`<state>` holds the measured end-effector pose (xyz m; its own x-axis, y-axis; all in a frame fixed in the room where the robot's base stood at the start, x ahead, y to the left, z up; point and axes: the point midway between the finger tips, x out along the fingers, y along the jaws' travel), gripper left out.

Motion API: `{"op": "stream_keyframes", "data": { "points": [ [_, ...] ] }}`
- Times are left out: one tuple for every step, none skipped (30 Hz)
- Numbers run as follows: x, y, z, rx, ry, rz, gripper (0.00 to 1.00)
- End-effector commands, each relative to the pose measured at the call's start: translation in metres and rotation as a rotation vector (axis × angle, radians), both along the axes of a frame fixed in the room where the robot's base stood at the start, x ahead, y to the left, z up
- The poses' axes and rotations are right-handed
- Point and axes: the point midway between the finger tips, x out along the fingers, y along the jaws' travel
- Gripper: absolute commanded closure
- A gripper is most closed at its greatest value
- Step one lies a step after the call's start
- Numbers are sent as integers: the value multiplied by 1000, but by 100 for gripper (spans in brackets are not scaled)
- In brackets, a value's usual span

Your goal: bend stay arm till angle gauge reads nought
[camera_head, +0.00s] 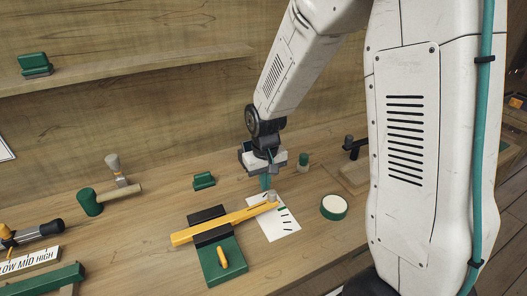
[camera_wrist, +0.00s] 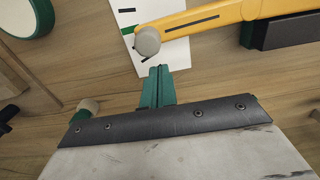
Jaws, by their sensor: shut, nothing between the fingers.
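The yellow stay arm (camera_head: 225,223) lies across a green and black clamp block (camera_head: 214,245) on the bench. Its round grey tip (camera_head: 271,196) is over the white gauge card (camera_head: 277,220), which has dark and green tick marks. In the wrist view the stay arm (camera_wrist: 215,15) enters from the upper right, and its grey tip (camera_wrist: 147,40) is over the card (camera_wrist: 168,55). My gripper (camera_head: 266,183) is shut and empty, pointing down beside the tip. In the wrist view its green fingers (camera_wrist: 157,80) are together just below the tip, seemingly apart from it. The exact reading is unclear.
A round green-rimmed disc (camera_head: 334,207) lies right of the card. A small green block (camera_head: 204,180) and a green-capped cylinder (camera_head: 303,161) stand behind. Bare bench lies in front of the card.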

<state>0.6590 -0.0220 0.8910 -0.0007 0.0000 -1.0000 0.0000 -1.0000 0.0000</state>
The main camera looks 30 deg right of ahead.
Motion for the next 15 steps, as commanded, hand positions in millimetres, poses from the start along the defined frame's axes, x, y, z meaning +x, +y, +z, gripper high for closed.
{"op": "stream_keyframes", "data": {
  "points": [
    [-1, 0, 0, 0, -1, 0, 100],
    [-2, 0, 0, 0, -1, 0, 100],
    [-3, 0, 0, 0, -1, 0, 100],
    [-4, 0, 0, 0, -1, 0, 100],
    [-5, 0, 0, 0, -1, 0, 100],
    [-7, 0, 0, 0, -1, 0, 100],
    [-8, 0, 0, 0, -1, 0, 100],
    [-8, -1, 0, 0, -1, 0, 100],
    [-10, -1, 0, 0, -1, 0, 100],
    [-11, -1, 0, 0, -1, 0, 100],
    [-11, -1, 0, 0, -1, 0, 100],
    [-13, -1, 0, 0, -1, 0, 100],
    [-13, -1, 0, 0, -1, 0, 100],
    [-14, -1, 0, 0, -1, 0, 100],
    [-15, -1, 0, 0, -1, 0, 100]
  ]
}}
